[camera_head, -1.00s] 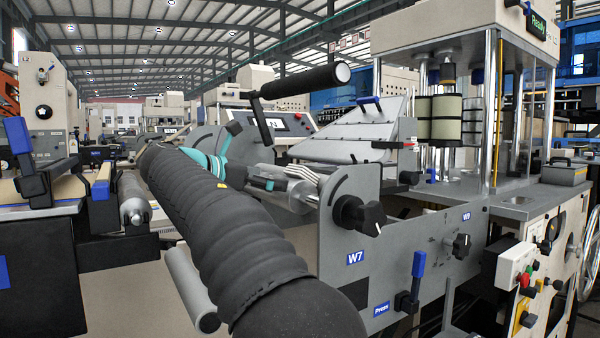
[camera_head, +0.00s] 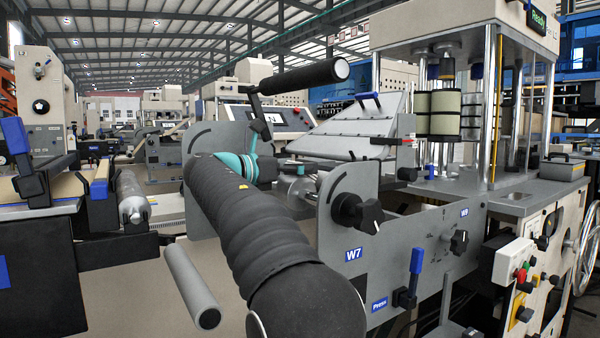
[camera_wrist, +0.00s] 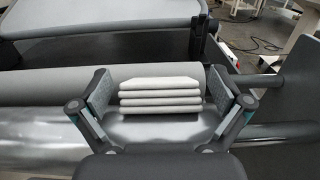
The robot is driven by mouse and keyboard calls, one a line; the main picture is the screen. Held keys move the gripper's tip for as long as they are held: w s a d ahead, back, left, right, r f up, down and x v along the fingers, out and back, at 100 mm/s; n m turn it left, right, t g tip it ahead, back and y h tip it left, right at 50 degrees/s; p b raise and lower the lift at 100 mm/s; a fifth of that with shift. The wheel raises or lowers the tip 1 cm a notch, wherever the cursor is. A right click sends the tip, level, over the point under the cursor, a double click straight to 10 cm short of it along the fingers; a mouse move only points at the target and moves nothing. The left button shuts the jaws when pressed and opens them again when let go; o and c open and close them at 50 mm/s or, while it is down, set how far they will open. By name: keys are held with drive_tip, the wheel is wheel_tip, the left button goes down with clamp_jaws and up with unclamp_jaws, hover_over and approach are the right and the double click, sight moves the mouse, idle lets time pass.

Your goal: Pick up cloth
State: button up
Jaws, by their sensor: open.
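The cloth (camera_wrist: 160,95) is a folded, pale stack of several layers in the wrist view. It sits by a grey roller, between the two fingers of my gripper (camera_wrist: 160,100). The fingers are spread wide, one on each side of the cloth, with a gap showing on the right; whether the left finger touches it I cannot tell. In the head view my arm hides the cloth, and the gripper's fingers do not show clearly.
A grey roller (camera_wrist: 60,85) and a shiny metal roller (camera_wrist: 40,130) run across the wrist view. In the head view, a grey side plate marked W7 (camera_head: 335,225) with a black knob (camera_head: 352,210) stands right of my arm. A black handle (camera_head: 300,77) juts out above.

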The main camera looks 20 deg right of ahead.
drive_tip(key=shift+w+d, duration=0.1)
drive_tip(key=shift+d, duration=0.4)
drive_tip(key=c, duration=1.2)
drive_tip(key=shift+r, duration=0.15)
